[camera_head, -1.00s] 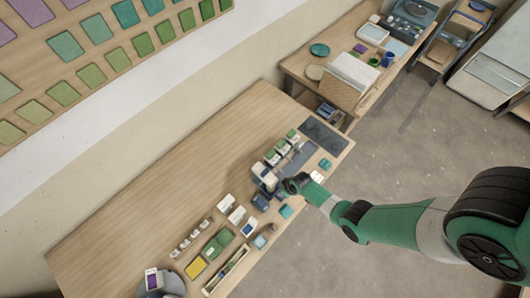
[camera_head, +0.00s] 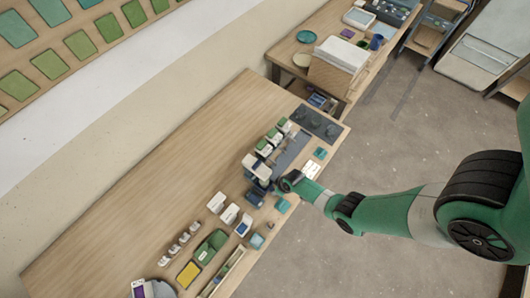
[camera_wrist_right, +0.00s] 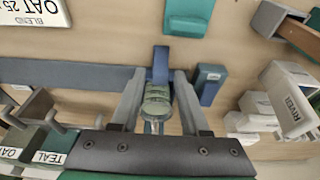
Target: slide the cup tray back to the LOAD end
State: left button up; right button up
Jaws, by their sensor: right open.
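My right gripper (camera_wrist_right: 157,82) is open, its two fingers apart. In the head view it (camera_head: 287,183) is low at the near side of the dispenser station. A blue upright tab (camera_wrist_right: 160,62) shows between and just beyond the fingertips, with no clear contact. A ribbed green cup (camera_wrist_right: 156,104) also shows between the fingers, partly hidden; I take it to sit in the cup tray, whose outline I cannot make out. A blue-grey track (camera_wrist_right: 60,74) runs left from the fingers. In the head view the track (camera_head: 292,150) leads towards a dark panel. My left gripper is not in view.
Green-topped dispensers (camera_head: 270,142) line the track's far side. A white block labelled BLEND (camera_wrist_right: 35,12) and a teal block (camera_wrist_right: 188,16) lie nearby. A white box (camera_wrist_right: 285,100) and a blue block (camera_wrist_right: 208,82) stand right of the fingers. The table's left part (camera_head: 150,180) is clear.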

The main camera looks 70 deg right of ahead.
grip_shut()
jog(key=shift+d, duration=0.1)
jog(key=shift+s+d+b, duration=0.15)
jog(key=shift+s+d, duration=0.1)
jog(key=shift+d, duration=0.65)
jog(key=shift+s+d+b, duration=0.2)
jog(key=shift+s+d, duration=0.05)
jog(key=shift+d, duration=0.6)
jog(key=shift+s+d+b, duration=0.15)
jog(key=shift+s+d, duration=0.1)
jog(key=shift+d, duration=0.65)
jog(key=shift+s+d+b, duration=0.25)
jog(key=shift+d, duration=0.6)
jog(key=shift+s+d+b, duration=0.2)
jog(key=shift+d+b, duration=0.05)
jog(key=shift+d, duration=0.65)
jog(key=shift+s+d+b, duration=0.25)
jog(key=shift+d, duration=0.6)
